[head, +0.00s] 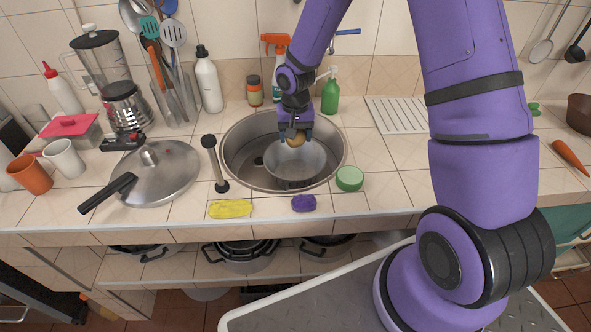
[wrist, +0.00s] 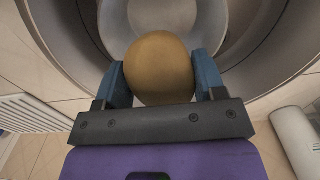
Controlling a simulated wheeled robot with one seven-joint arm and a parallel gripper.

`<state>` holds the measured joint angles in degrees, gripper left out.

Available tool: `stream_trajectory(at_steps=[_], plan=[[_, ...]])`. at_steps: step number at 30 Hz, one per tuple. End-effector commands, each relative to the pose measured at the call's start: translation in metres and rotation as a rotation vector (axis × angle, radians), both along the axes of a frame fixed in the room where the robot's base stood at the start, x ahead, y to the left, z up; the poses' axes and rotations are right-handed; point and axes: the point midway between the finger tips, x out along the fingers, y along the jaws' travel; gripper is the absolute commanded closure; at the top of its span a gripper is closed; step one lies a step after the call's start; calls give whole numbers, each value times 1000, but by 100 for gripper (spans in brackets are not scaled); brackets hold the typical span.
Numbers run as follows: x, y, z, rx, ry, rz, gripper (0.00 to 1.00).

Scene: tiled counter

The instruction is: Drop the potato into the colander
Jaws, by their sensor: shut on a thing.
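The potato (head: 296,140) is a round, yellow-brown thing. My gripper (head: 295,136) is shut on it, above the sink. In the wrist view the potato (wrist: 160,69) sits between the two blue fingers of my gripper (wrist: 162,82). A grey, round, bowl-like vessel, which looks like the colander (head: 292,165), stands in the round metal sink (head: 240,166). The potato is over the far part of this vessel in the head view. The vessel's pale rim (wrist: 114,25) shows behind the potato in the wrist view. I cannot tell the exact height between them.
A green soap bottle (head: 330,97) and an orange-topped spray bottle (head: 276,62) stand behind the sink.

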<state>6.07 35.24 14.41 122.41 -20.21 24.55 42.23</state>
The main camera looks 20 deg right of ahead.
Motion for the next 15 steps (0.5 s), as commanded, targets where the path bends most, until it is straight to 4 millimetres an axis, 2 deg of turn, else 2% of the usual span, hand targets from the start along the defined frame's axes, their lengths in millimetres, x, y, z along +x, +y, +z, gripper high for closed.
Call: stream_trajectory(at_steps=[1, 9, 15], plan=[[-1, 0, -13, 0, 5, 0, 65], [-1, 0, -73, -1, 4, 0, 65], [0, 0, -99, -1, 1, -1, 65]])
